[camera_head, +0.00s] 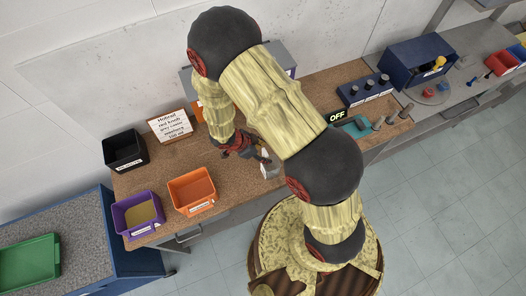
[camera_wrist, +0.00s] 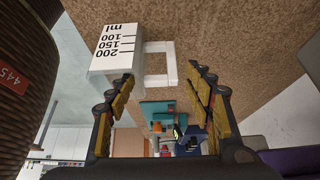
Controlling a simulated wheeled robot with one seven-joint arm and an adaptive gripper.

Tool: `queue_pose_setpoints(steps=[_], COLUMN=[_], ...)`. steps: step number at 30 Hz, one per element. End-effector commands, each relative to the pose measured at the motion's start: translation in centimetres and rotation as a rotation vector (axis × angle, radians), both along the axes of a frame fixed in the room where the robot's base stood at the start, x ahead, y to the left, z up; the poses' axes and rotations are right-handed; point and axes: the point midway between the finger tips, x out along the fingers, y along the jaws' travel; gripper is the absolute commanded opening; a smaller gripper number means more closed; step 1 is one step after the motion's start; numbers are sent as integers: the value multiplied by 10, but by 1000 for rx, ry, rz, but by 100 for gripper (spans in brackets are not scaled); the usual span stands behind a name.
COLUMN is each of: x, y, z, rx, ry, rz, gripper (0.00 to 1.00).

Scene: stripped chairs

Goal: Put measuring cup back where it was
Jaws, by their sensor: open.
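The white measuring cup (camera_wrist: 118,48) has black ml marks and a square loop handle (camera_wrist: 158,64). It appears upside down in the wrist view, against the brown speckled worktop (camera_wrist: 215,25). In the head view the cup (camera_head: 269,170) is a small pale shape at the worktop's front edge, partly hidden by my arm. My gripper (camera_wrist: 160,78) is open, with its fingers apart on either side of the handle. The left finger overlaps the cup's edge in the picture; I cannot tell whether they touch. In the head view my gripper (camera_head: 253,151) is just beside the cup.
An orange bin (camera_head: 192,190), a purple bin (camera_head: 138,214) and a black bin (camera_head: 124,150) stand left on the worktop. A blue knob panel (camera_head: 364,90) and a teal item (camera_head: 354,127) are at right.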

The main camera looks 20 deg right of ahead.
Motion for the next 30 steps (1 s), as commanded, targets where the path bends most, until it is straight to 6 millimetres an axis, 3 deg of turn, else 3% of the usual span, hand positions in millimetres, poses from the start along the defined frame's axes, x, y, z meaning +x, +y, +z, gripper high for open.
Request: queue_pose_setpoints(steps=[11, 24, 30], x=[1, 2, 2], y=[2, 43, 56], z=[6, 78, 100], rx=[0, 1, 0], ry=[-1, -3, -2], rz=[2, 2, 1], gripper=[53, 53, 53])
